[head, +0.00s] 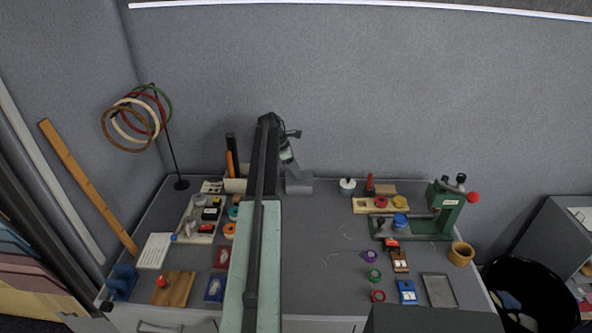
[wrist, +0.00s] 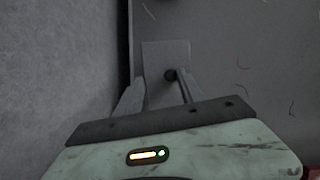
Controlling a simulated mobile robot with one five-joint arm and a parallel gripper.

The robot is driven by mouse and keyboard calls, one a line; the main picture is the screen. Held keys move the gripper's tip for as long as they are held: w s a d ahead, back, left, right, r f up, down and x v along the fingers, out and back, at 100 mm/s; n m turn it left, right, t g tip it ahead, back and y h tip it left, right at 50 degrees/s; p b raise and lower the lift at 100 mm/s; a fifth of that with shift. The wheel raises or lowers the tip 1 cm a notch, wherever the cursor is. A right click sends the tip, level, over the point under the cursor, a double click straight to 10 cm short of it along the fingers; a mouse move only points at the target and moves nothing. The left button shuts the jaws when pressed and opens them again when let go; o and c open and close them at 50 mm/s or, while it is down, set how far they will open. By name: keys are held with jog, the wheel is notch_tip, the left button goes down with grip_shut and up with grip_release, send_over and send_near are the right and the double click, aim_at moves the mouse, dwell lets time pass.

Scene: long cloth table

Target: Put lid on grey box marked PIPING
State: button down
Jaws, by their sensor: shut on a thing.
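My gripper (head: 289,160) is at the back of the table, left of centre, just above a grey box-like thing (head: 298,183) near the wall. A plain grey flat piece (wrist: 165,53) shows at and beyond the fingertips. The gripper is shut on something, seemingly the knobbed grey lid. I cannot tell whether the lid touches the box. No PIPING lettering can be read.
Left are an organiser tray (head: 187,232) and a ring stand (head: 181,184). A shallow grey tray (head: 439,291) lies front right. The table's middle is clear.

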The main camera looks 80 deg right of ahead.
jog(key=shift+a, duration=0.1)
dwell(0.6)
jog(key=c, duration=1.3)
grip_release()
jog(key=o, duration=0.5)
jog(key=shift+r, duration=0.1)
notch_tip(320, 180, up, 7)
jog(key=p, duration=0.7)
